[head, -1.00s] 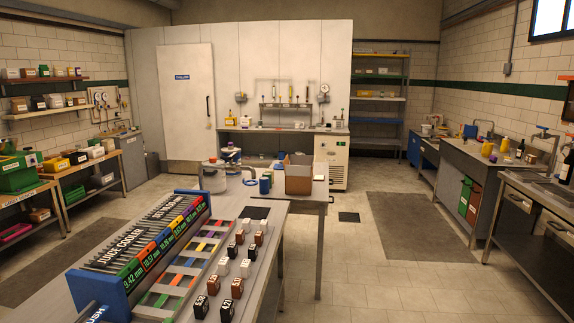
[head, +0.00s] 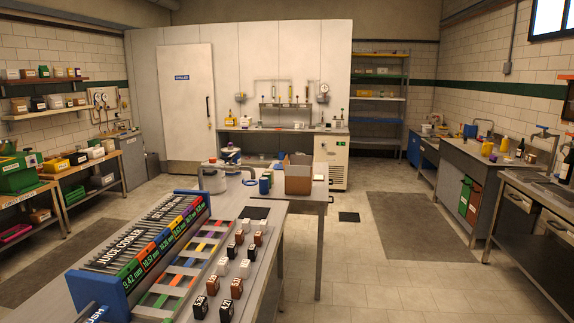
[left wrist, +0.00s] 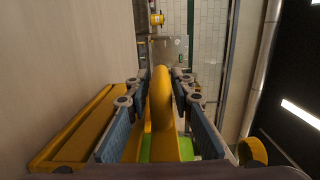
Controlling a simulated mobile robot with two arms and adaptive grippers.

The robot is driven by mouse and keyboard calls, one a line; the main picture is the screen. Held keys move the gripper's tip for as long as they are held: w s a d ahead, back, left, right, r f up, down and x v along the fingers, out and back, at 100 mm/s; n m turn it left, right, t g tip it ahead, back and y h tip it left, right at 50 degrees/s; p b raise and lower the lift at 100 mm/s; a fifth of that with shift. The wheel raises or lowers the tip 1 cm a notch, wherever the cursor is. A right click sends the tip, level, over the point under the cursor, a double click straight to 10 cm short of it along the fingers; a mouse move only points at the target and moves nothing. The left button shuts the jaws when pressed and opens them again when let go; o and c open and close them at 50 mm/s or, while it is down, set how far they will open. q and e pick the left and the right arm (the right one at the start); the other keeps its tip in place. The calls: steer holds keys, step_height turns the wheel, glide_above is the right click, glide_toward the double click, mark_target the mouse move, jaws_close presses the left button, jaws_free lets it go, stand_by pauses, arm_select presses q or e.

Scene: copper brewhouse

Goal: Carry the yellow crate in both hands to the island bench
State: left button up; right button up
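In the left wrist view, my left gripper (left wrist: 162,88) has its two fingers on either side of a rounded yellow handle (left wrist: 160,98). Gaps show between the handle and the fingers, so the gripper looks open around it. More yellow bodywork, seemingly the yellow crate (left wrist: 75,140), lies to the left and below, with a green patch under the handle. The rest of the crate is out of view. Neither gripper shows in the head view, and I cannot make out the island bench for certain; a long steel bench (head: 262,225) stands in front.
The near bench carries a blue rack (head: 150,255) and several small labelled blocks (head: 237,262). An open cardboard box (head: 298,180) stands on the table behind. Shelves with bins line the left, sink benches (head: 470,170) the right. Floor (head: 365,270) is clear right of the bench.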

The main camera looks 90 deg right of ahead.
arm_select(q)
steer(key=shift+o, duration=1)
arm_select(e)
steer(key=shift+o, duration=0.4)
arm_select(q)
steer(key=o, duration=0.5)
steer(key=shift+f, duration=0.1)
steer(key=shift+c, duration=0.2)
steer(key=shift+s+f, duration=0.1)
steer(key=shift+f, duration=0.15)
steer(key=shift+c, duration=0.8)
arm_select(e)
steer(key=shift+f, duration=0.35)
arm_select(q)
steer(key=shift+r, duration=0.15)
steer(key=shift+c, duration=1.4)
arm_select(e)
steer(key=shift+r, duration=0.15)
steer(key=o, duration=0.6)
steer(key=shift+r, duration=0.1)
arm_select(q)
steer(key=shift+r, duration=0.1)
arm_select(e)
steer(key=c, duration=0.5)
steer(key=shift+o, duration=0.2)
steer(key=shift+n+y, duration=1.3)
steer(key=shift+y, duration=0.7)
